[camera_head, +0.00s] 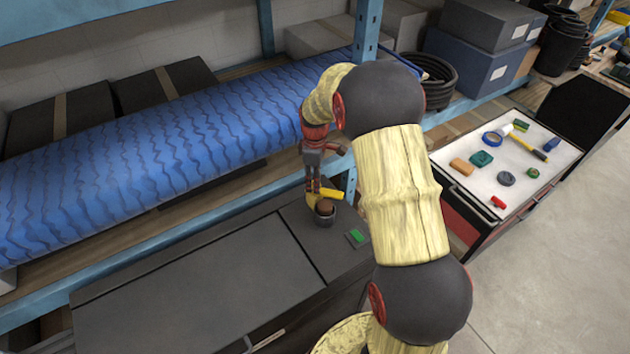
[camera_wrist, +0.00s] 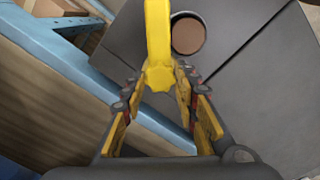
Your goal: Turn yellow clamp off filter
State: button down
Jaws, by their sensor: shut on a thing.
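The yellow clamp (camera_head: 331,194) is a small bar on top of the dark cabinet. In the wrist view the clamp (camera_wrist: 159,35) runs upward from between my fingertips and passes beside the filter. The filter (camera_head: 324,208) is a round, brown-topped piece with a dark rim; it also shows in the wrist view (camera_wrist: 187,36). My gripper (camera_head: 315,190) points down at the clamp, with its fingers on either side of the clamp's near end. In the wrist view my gripper (camera_wrist: 159,82) is shut on this end. Whether the clamp touches the filter is hard to tell.
The dark cabinet top (camera_head: 220,290) is mostly clear, with a small green piece (camera_head: 356,238) near the filter. A blue shelf frame (camera_head: 366,25) and a blue patterned roll (camera_head: 150,155) stand behind. A white-topped cart (camera_head: 490,190) with small items is at right.

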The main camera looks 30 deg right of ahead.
jog(key=n, duration=0.4)
jog(key=shift+n, duration=0.3)
jog(key=n, duration=0.4)
jog(key=shift+n, duration=0.3)
jog(key=c, duration=1.5)
grip_release()
jog(key=shift+o, duration=0.5)
notch_tip(320, 180, up, 12)
